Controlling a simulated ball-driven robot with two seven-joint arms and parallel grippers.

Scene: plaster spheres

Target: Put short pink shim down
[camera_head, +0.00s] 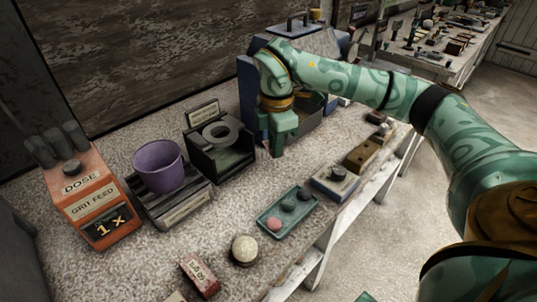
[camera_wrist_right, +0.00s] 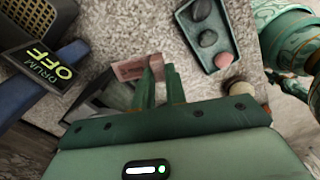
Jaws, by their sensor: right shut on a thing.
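My right gripper (camera_head: 279,148) reaches down over the speckled bench, in front of the blue machine. In the right wrist view its fingers (camera_wrist_right: 163,72) are shut on the short pink shim (camera_wrist_right: 129,68), a flat dull-pink piece that sticks out to the left of the fingertips. I cannot tell whether the shim touches the bench top. My left gripper does not show clearly in either view.
A teal tray (camera_head: 263,223) holds two dark stones and a pink one. A black holder with a grey ring (camera_head: 220,133), a purple cup (camera_head: 158,166), an orange grit feeder (camera_head: 92,205) and a blue drum machine (camera_head: 245,99) line the back. Bare bench lies between holder and tray.

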